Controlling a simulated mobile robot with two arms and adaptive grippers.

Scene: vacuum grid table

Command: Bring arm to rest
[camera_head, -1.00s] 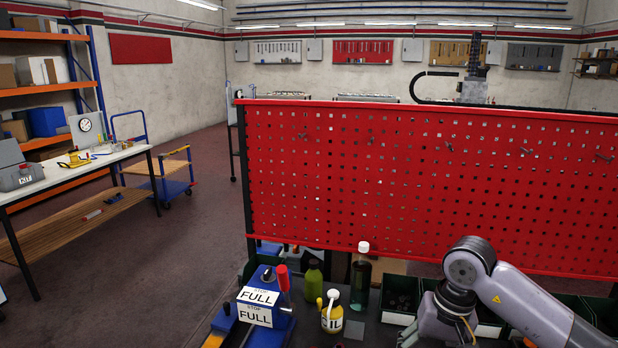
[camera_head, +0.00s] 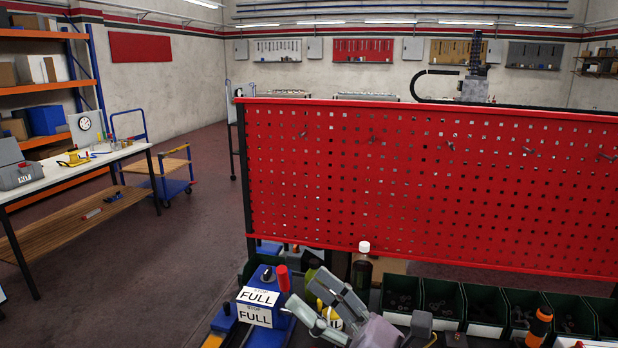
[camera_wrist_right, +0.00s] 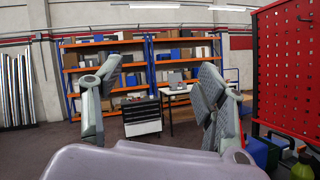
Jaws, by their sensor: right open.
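My right gripper (camera_head: 318,302) is in the lower middle of the head view, in front of the bottles at the bench. Its two fingers are spread apart, and nothing is between them. In the right wrist view the open fingers (camera_wrist_right: 158,100) stand on either side of an empty gap, with shelves and a drawer cabinet far behind. My left gripper is not in view.
Green bins (camera_head: 443,298) line the right side below the red pegboard (camera_head: 420,190).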

